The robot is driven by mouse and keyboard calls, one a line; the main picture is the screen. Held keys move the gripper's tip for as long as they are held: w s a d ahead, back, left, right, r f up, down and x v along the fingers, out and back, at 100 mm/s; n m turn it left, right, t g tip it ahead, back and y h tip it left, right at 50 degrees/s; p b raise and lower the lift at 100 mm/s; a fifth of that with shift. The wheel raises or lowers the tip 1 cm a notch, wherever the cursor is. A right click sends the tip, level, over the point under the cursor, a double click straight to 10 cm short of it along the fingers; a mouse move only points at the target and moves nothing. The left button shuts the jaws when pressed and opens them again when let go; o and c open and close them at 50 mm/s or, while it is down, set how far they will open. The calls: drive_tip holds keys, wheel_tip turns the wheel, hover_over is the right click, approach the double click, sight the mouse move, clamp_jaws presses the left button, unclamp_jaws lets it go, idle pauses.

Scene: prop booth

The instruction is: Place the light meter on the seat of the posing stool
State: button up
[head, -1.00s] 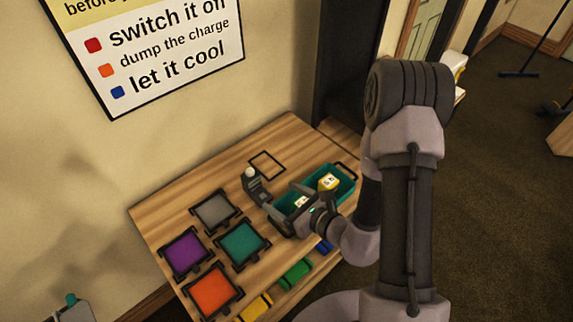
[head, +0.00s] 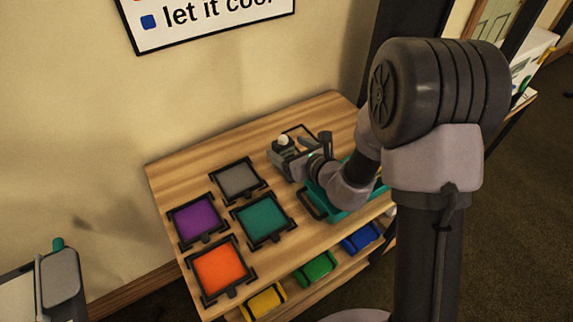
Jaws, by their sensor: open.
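The light meter (head: 283,141), a small grey device with a white dome, stands near the back of the wooden table, at the left side of a dark square outline. My gripper (head: 301,154) is open, right at the meter. The jaws overlap the meter's body in this view, so I cannot tell whether they are around it or beside it. The meter's lower part is partly hidden. The posing stool is not in view.
Purple, grey, teal and orange framed squares (head: 263,219) lie on the table's left half. A teal tray (head: 345,213) is mostly hidden behind my arm. Yellow, green and blue rolls (head: 315,268) lie on a lower shelf. A grey object (head: 61,280) with a teal knob is at lower left.

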drive_tip(key=shift+x, duration=0.85)
drive_tip(key=shift+s, duration=0.1)
drive_tip(key=shift+c, duration=0.5)
clamp_jaws()
drive_tip(key=shift+r, duration=0.1)
